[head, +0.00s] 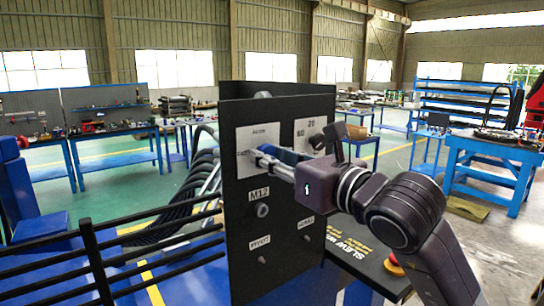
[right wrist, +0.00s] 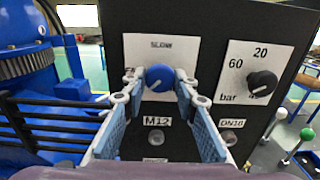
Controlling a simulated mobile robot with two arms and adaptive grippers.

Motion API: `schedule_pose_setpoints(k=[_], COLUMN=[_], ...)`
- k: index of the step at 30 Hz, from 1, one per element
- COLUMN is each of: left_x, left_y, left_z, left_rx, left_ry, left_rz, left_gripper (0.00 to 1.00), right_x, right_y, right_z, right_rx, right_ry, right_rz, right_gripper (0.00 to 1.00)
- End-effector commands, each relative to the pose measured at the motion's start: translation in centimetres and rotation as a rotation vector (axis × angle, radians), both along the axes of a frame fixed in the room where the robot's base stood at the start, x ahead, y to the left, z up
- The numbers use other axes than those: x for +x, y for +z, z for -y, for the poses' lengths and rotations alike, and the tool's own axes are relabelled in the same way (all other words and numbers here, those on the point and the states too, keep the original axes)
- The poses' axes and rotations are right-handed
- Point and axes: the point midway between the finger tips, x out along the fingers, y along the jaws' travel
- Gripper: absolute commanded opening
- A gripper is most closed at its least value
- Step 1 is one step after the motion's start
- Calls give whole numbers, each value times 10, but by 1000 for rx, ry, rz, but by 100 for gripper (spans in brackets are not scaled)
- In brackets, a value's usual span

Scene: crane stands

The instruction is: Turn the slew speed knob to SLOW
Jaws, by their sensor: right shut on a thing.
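The blue slew speed knob (right wrist: 159,77) sits on a white plate (right wrist: 134,48) on a black panel, in the right wrist view. The plate's upper label reads SLOW. A short white mark on the knob points down and slightly left, away from that label. My right gripper (right wrist: 157,76) has one fingertip on each side of the knob and is shut on it. In the head view my right gripper (head: 264,156) reaches the white plate (head: 246,138) from the right and largely hides the knob. My left gripper is in neither view.
A black gauge knob (right wrist: 261,84) with marks 20, 40 and 60 bar is to the right. Labelled M12 and DN10 fittings sit below. A red button (head: 394,264) is on the lower desk. Black railings (head: 100,265) stand left of the panel.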

Motion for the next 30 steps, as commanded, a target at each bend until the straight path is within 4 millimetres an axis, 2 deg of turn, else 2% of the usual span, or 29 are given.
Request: schedule_pose_setpoints(k=[5, 11, 17, 30], left_x=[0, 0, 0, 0], left_y=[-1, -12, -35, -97], left_z=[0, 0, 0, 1], left_rx=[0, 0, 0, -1], left_ry=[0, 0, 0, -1], left_rz=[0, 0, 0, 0], left_gripper=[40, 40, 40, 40], right_x=[0, 0, 0, 0], right_y=[0, -2, -4, -4], right_z=[0, 1, 1, 2], right_rx=[-3, -38, -130, -457], right_ry=[0, -1, -1, -4], right_rz=[3, 30, 100, 339], right_gripper=[2, 2, 2, 2])
